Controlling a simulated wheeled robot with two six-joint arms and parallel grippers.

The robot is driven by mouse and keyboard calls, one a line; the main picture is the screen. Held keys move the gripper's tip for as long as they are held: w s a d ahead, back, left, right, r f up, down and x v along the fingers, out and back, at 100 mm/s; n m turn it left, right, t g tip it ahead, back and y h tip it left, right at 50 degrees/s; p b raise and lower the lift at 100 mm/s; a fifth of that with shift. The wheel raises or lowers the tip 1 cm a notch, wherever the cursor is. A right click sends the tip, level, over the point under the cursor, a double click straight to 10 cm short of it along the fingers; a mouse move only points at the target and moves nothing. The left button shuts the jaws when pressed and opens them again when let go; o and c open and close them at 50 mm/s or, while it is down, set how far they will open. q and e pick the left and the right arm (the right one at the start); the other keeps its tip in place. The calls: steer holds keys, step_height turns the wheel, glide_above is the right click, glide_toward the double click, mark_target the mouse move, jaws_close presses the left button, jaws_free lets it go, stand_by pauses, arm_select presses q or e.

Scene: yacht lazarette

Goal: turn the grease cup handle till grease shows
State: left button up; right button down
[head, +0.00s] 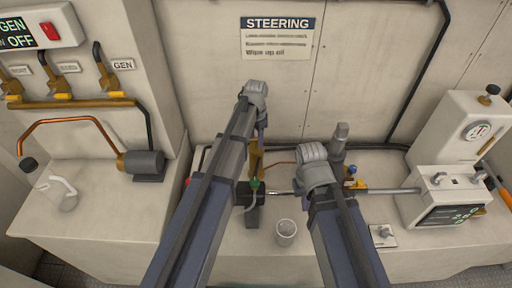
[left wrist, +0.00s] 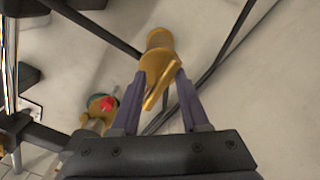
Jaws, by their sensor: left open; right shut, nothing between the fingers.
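The brass grease cup (head: 256,160) stands behind the rod on the bench, partly hidden by my left arm. In the left wrist view the cup (left wrist: 159,42) shows its round brass body and flat handle (left wrist: 158,84). My left gripper (left wrist: 161,73) is open, with one finger on each side of the handle; I cannot tell whether either touches it. In the head view the left gripper (head: 261,136) is over the cup. My right gripper (head: 316,170) is shut and empty, low to the right of the cup, its fingers mostly hidden by its arm. I cannot make out any grease.
A clear cup (head: 286,232) stands on the bench front between my arms. A steel rod (head: 390,190) runs right to a white unit with a display (head: 448,216). A green-topped fitting (head: 254,184) sits close to my left arm. A jug (head: 62,193) and a pump (head: 141,163) are at left.

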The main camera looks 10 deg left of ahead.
arm_select(q)
steer(key=shift+f, duration=0.45)
steer(key=shift+r, duration=0.1)
steer(key=shift+c, duration=0.4)
jaws_close()
